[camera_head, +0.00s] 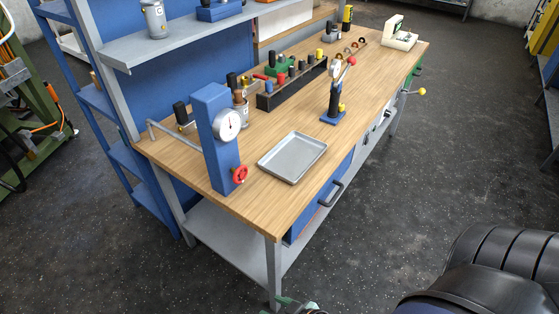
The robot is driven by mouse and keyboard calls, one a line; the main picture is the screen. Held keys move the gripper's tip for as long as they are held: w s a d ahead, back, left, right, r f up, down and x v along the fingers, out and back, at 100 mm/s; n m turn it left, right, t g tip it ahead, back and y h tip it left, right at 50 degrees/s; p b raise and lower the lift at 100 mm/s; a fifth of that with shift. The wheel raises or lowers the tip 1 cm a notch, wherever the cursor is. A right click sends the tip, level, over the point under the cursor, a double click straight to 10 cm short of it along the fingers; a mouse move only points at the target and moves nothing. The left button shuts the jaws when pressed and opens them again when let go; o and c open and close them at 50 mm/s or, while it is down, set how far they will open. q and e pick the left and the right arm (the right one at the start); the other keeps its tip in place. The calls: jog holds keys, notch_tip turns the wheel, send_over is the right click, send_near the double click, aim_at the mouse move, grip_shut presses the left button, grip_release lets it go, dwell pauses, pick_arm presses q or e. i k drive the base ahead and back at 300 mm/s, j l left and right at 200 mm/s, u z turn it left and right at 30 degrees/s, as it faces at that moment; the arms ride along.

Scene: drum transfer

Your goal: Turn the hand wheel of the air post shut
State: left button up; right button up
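The air post (214,135) is an upright blue column on the near left part of the wooden workbench (262,200). A round white gauge (229,124) sits on its upper side. The red hand wheel (240,175) is low on the post, facing the front edge of the bench. A grey pipe (172,134) runs from the post to the left. I cannot tell from this view how far the wheel is turned. Neither of my grippers can be made out, and nothing touches the wheel.
A grey tray (293,157) lies right of the wheel. A blue-based hand press (334,98) and a black tool rack (291,86) stand farther back. A grey shelf (180,40) overhangs the bench at upper left. A drawer handle (331,194) juts from the front. Floor in front is clear.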

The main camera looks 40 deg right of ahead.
aim_at(239, 173)
jog(key=i+j+z, duration=0.1)
jog(key=z, duration=0.3)
jog(key=i+j+z, duration=0.1)
jog(key=z, duration=0.3)
jog(key=j+z, duration=0.4)
jog(key=i+l, duration=0.05)
jog(key=l, duration=0.05)
